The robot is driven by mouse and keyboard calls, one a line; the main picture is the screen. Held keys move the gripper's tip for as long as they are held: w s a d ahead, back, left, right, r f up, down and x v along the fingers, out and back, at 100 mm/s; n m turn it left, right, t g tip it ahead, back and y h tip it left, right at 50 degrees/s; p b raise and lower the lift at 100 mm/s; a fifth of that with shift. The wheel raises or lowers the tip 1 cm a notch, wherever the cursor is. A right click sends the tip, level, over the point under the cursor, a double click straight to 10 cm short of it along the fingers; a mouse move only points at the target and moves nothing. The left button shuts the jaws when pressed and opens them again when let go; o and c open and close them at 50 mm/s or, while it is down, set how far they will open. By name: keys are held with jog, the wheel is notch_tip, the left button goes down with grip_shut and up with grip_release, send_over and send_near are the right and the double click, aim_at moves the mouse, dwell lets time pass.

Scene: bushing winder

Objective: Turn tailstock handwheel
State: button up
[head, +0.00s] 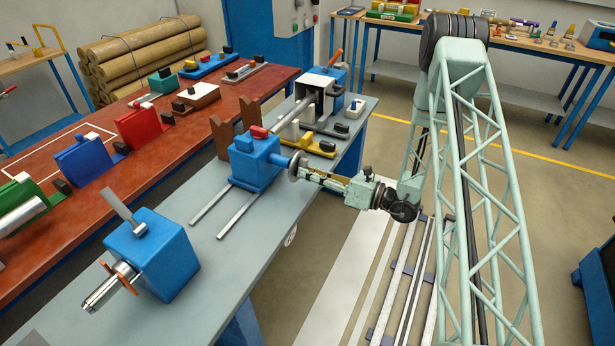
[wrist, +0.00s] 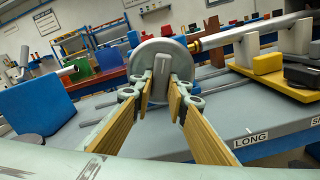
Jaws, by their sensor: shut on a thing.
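The tailstock handwheel (head: 294,166) is a grey disc on the right side of a blue block with a red top part, the tailstock (head: 255,162). In the wrist view the handwheel (wrist: 139,60) faces me, with a grey upright bar across its middle. My gripper (head: 306,170) reaches it from the right, level with it. In the wrist view my gripper's (wrist: 162,84) two fingers, with tan pads, lie either side of the bar and are shut on it. The exact contact is partly hidden by the fingertips.
The tailstock stands on two rails (head: 222,214) on a grey bench (head: 240,250). A blue box with a spindle (head: 150,255) stands at the near left. Yellow and white fixtures (head: 308,142) lie behind the handwheel. The floor right of the bench is open around my arm.

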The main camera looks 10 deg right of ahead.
jog(key=n+b, duration=0.1)
jog(key=n, duration=0.1)
jog(key=n+b, duration=0.1)
jog(key=n, duration=0.1)
jog(key=shift+w+d+n, duration=0.15)
jog(key=shift+w+n, duration=0.05)
jog(key=shift+n, duration=0.2)
jog(key=shift+b, duration=0.3)
jog(key=o, duration=0.8)
jog(key=shift+o, duration=0.2)
jog(key=shift+s+d, duration=0.15)
jog(key=v, duration=1.1)
jog(key=shift+s+d, duration=0.2)
jog(key=shift+d, duration=0.05)
